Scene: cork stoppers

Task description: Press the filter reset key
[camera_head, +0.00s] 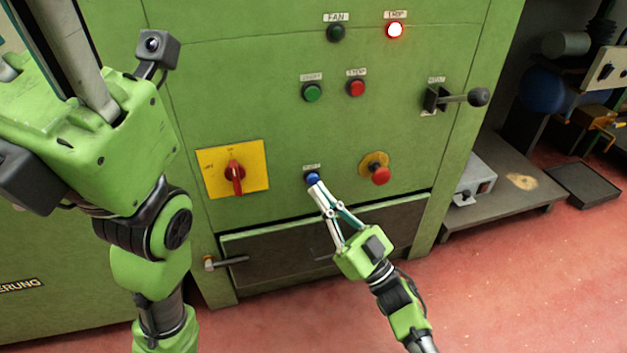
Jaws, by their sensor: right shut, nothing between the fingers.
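A green machine cabinet (280,135) faces me. A blue key (312,178) sits low on its panel, under a small label too small to read surely. My right gripper (315,184) is shut and empty. Its fingertips are at the blue key and overlap its lower edge; I cannot tell whether the key is pushed in. My left arm fills the left side of the view, and its gripper fingers are not in sight.
Left of the key is a red rotary switch (235,174) on a yellow plate; right is a red mushroom button (380,175). Above are green (312,93) and red (356,88) buttons, a dark FAN lamp (336,33) and a lit red lamp (394,30). A black-knobbed lever (478,97) sticks out right.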

